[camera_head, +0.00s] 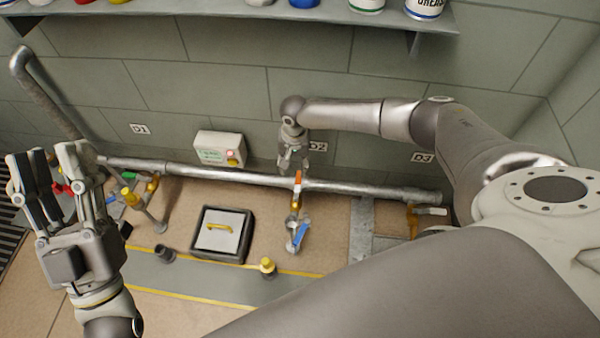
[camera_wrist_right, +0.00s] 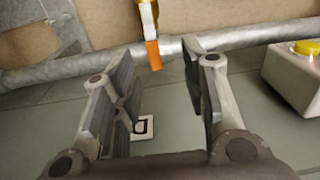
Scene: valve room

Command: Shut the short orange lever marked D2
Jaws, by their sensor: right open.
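The short orange lever (camera_head: 298,178) is on the branch below the grey pipe, under the D2 label (camera_head: 318,147). In the right wrist view the orange lever (camera_wrist_right: 153,54) shows between the fingertips or just beyond them; I see no clear contact. My right gripper (camera_head: 291,163) is open and empty, pointing down at the lever from the wall side. It also shows in the right wrist view (camera_wrist_right: 158,58), with its fingers spread. My left gripper (camera_head: 46,160) is open and empty at the far left, fingers up, away from the lever.
The grey horizontal pipe (camera_head: 245,178) runs along the wall. A framed hatch (camera_head: 222,234) and a yellow-topped fitting (camera_head: 267,267) are on the floor.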

